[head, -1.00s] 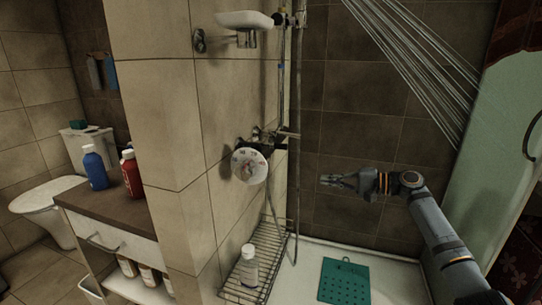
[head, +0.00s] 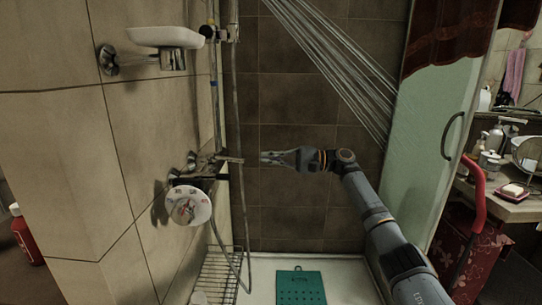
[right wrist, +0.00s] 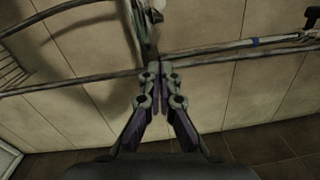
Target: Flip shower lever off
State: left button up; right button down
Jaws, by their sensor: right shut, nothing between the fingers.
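The shower mixer is on the tiled wall, with a round white dial (head: 188,206) at its front. A thin metal lever (head: 231,159) sticks out to the right above the dial. White water streaks (head: 325,62) slant down across the upper part of the head view. My right gripper (head: 262,157) is shut and empty, with its tips just right of the lever's end; I cannot tell if they touch. In the right wrist view its closed fingers (right wrist: 158,66) reach a thin pipe or hose and a metal part. My left gripper is out of view.
A white soap dish (head: 165,37) juts from the wall above the mixer. A wire rack (head: 216,275) and a green mat (head: 300,288) are low down. A green glass panel (head: 430,150) stands at right. A hose (head: 241,200) hangs beside the mixer.

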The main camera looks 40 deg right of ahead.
aim_at(226, 159)
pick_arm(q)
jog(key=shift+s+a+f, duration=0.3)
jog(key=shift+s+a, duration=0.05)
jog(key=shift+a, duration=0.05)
pick_arm(e)
jog(key=w+a+r, duration=0.1)
jog(key=a, duration=0.6)
jog(key=shift+a, duration=0.25)
pick_arm(q)
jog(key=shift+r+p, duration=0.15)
jog(key=shift+p, duration=0.15)
